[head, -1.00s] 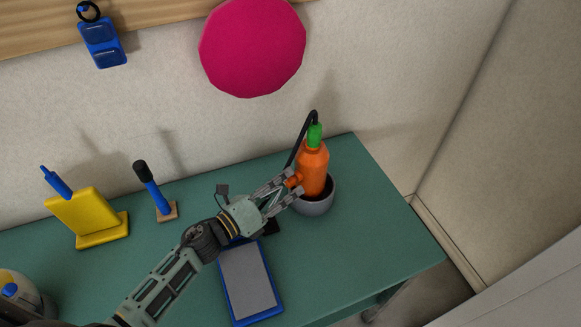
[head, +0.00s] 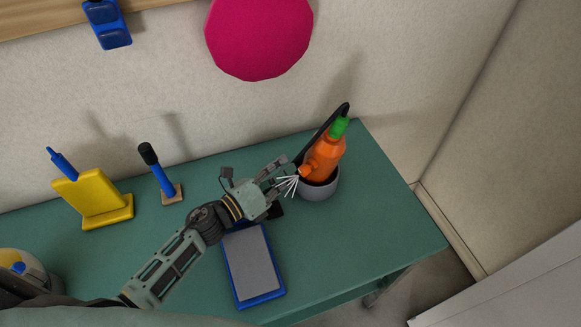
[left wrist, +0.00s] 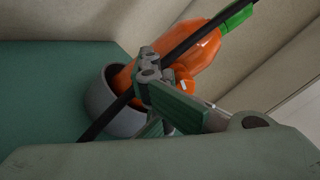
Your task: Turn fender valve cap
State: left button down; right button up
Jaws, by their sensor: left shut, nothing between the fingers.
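The fender (head: 328,155) is an orange bottle shape with a green top and a black rope. It leans to the right in a grey bowl (head: 318,188). Its orange side valve cap (head: 304,171) points left, towards my left gripper (head: 280,187). That gripper is shut and empty, just left of the cap. A fan of thin white lines (head: 288,183) shows between cap and gripper. In the left wrist view the fender (left wrist: 200,48) is behind the fingers, which partly hide the cap (left wrist: 181,76); contact cannot be told. My right gripper is out of view.
A pink disc (head: 258,38) hangs on the wall. The table's right end is clear.

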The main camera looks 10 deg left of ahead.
pick_arm(q)
jog(key=shift+f+m+b, duration=0.15)
jog(key=shift+m+b, duration=0.4)
jog(key=shift+m, duration=0.05)
jog(key=shift+m+b, duration=0.7)
jog(key=shift+m, duration=0.5)
jog(key=c, duration=2.5)
grip_release()
jog(key=o, duration=0.8)
jog(key=b+v, duration=0.1)
jog(key=v, duration=0.5)
